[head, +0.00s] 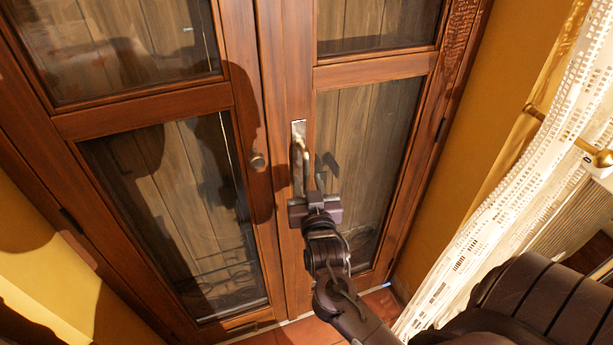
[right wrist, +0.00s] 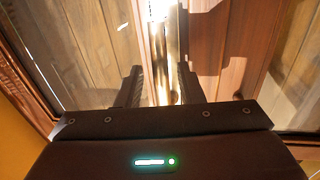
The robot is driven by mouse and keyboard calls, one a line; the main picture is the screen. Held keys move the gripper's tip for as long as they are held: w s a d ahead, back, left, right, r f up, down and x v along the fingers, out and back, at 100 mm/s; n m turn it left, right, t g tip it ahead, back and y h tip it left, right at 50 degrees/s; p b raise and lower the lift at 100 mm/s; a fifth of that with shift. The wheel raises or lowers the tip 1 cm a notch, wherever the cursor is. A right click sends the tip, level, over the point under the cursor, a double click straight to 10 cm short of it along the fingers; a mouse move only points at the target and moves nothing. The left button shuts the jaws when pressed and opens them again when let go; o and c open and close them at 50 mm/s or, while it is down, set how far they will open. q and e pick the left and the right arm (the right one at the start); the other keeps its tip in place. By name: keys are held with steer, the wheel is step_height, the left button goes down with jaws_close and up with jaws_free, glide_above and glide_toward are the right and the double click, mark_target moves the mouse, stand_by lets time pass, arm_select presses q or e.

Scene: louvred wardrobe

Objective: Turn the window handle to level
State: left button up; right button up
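The window handle (head: 304,160) is a pale metal lever on a narrow upright plate (head: 298,130), on the right-hand wooden door frame. The lever hangs down, roughly along the plate. My right gripper (head: 315,190) is at the lower part of the lever and hides its end in the head view. In the right wrist view the two dark fingers of my right gripper (right wrist: 161,82) stand apart, with the bright metal of the handle (right wrist: 163,45) seen between them. I cannot tell whether either finger touches it. My left gripper is not in view.
Glass panes (head: 365,150) lie beside the frames. A white lace curtain (head: 500,220) and a brass rod end (head: 601,157) are at the right.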

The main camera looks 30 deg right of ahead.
steer(key=shift+x, duration=1.1)
steer(key=shift+c, duration=0.3)
jaws_close()
